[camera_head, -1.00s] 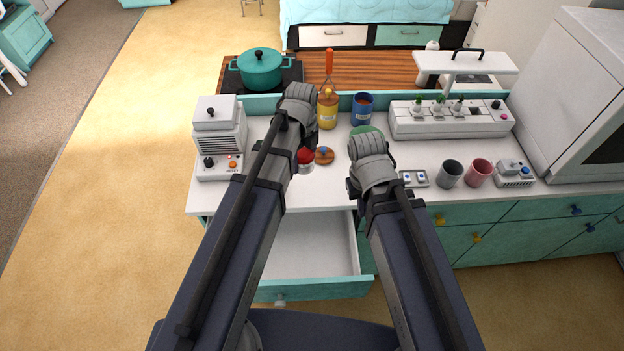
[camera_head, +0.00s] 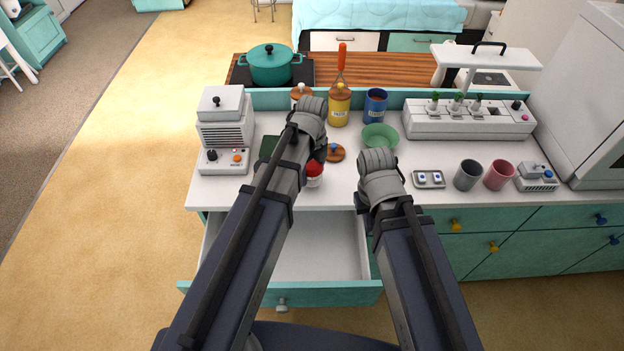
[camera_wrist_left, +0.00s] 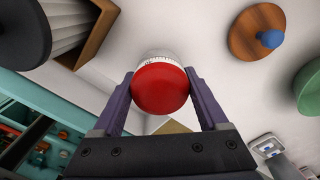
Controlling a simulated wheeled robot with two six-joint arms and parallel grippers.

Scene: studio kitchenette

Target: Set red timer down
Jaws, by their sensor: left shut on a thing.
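The red timer (camera_head: 314,170) has a red domed top and a white base. In the head view it shows just right of my left forearm, over the front part of the white counter. In the left wrist view the timer (camera_wrist_left: 160,88) sits between the two fingers of my left gripper (camera_wrist_left: 163,108), which is shut on its sides. Whether its base touches the counter cannot be told. My right gripper (camera_head: 366,218) is mostly hidden by its own wrist, right of the timer, and its jaws cannot be made out.
An open, empty-looking drawer (camera_head: 315,250) juts out below the counter. A wooden lid with a blue knob (camera_head: 335,153) and a green bowl (camera_head: 380,137) lie behind the timer. A white appliance (camera_head: 224,130) stands left. A switch plate (camera_head: 429,180) and cups (camera_head: 468,175) stand right.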

